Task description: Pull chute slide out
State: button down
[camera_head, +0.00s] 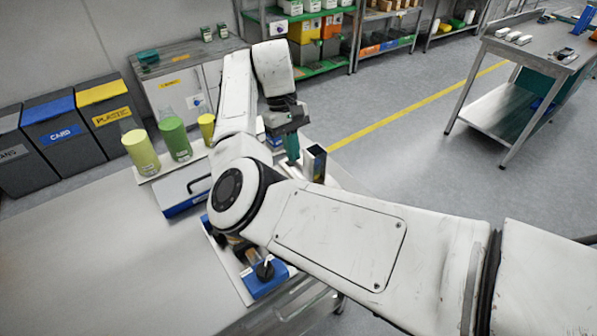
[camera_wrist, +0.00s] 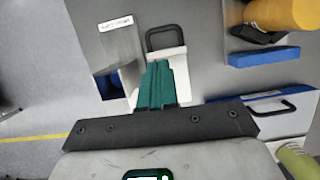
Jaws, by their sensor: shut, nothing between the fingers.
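My gripper (camera_head: 292,150) points down at the machine on the bench, with its teal fingers together and empty. In the wrist view the closed fingers (camera_wrist: 157,84) lie over the near part of a white plate with a black loop handle (camera_wrist: 166,38), which looks like the chute slide. The handle stands just beyond the fingertips; I cannot tell if they touch the plate. A grey metal chute box (camera_wrist: 120,42) with a label stands left of the plate. The box also shows in the head view (camera_head: 315,162), right of the fingers. My arm hides much of the machine there.
A white and blue unit with a black handle (camera_head: 184,193) stands left of my arm. Yellow-green and green containers (camera_head: 174,138) stand behind it. A blue part with a black knob (camera_head: 265,274) is near the bench's front. The bench's left part is clear.

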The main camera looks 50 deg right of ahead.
jog(key=x, duration=0.9)
jog(key=shift+s+f, duration=0.1)
jog(key=shift+f, duration=0.3)
